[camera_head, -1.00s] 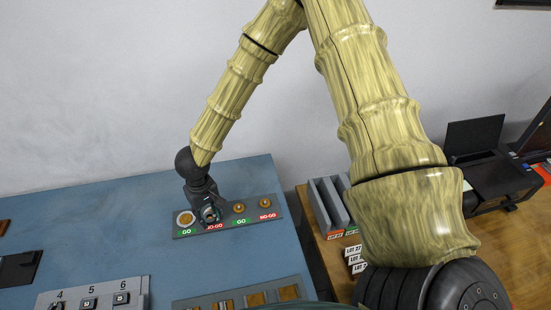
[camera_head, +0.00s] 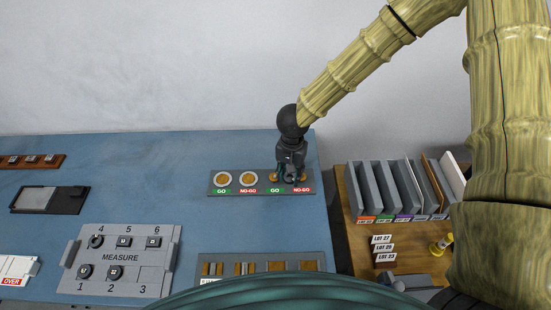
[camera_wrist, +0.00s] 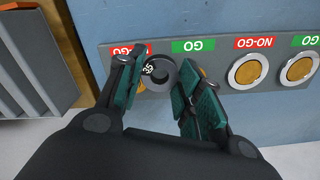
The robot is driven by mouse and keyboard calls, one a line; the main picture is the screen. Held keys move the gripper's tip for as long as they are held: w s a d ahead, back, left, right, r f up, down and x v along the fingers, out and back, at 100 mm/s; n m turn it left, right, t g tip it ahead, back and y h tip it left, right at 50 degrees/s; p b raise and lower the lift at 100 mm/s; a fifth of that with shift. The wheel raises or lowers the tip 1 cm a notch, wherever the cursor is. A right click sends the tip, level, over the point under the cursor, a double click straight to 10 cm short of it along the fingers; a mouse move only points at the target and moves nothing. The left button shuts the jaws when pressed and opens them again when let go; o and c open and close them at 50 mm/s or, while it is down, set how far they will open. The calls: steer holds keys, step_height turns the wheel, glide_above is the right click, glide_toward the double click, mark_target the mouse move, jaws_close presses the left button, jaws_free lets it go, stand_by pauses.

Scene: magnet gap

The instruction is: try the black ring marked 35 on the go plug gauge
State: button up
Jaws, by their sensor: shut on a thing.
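My gripper (camera_head: 290,178) is over the right half of the gauge plate in the head view. In the wrist view my gripper (camera_wrist: 158,88) is shut on the black ring marked 35 (camera_wrist: 149,71), held between the fingertips. The ring appears over the plate between the end NO-GO plug (camera_wrist: 140,86) and the neighbouring GO plug, which the right finger mostly hides. I cannot tell its exact height, and it does not appear to be around a plug. In the head view the right GO label (camera_head: 275,191) lies just left of the gripper; brass shows beside the fingers.
The gauge plate (camera_head: 236,192) also has two larger pale-rimmed brass gauges on its left, GO (camera_head: 223,178) and NO-GO (camera_head: 249,178). A numbered MEASURE tray (camera_head: 120,272) holds several dark parts. Grey upright dividers (camera_head: 385,190) stand on a wooden table at right.

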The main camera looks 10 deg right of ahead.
steer(key=m, duration=0.5)
steer(key=shift+w+a+r, duration=0.2)
steer(key=shift+w+r, duration=0.05)
steer(key=shift+w, duration=0.05)
steer(key=m, duration=0.5)
steer(key=shift+w+a+r, duration=0.2)
steer(key=shift+w+a, duration=0.05)
steer(key=m, duration=0.5)
steer(key=shift+w+a+r+p, duration=0.25)
steer(key=shift+p, duration=0.1)
steer(key=m, duration=0.4)
steer(key=shift+w+a+r+m, duration=0.2)
steer(key=shift+w+a+m, duration=0.05)
steer(key=shift+m, duration=0.15)
steer(key=m, duration=0.4)
steer(key=shift+w+a+r+m, duration=0.2)
steer(key=shift+a+m, duration=0.05)
steer(key=shift+m, duration=0.15)
steer(key=m, duration=0.5)
steer(key=shift+w+a+r+p, duration=0.25)
steer(key=shift+w+a+p, duration=0.05)
steer(key=shift+p, duration=0.05)
steer(key=m, duration=0.5)
steer(key=shift+w+a+r, duration=0.2)
steer(key=shift+a, duration=0.05)
steer(key=m, duration=0.4)
steer(key=shift+w+a+r+m, duration=0.2)
steer(key=shift+a+m, duration=0.05)
steer(key=shift+m, duration=0.05)
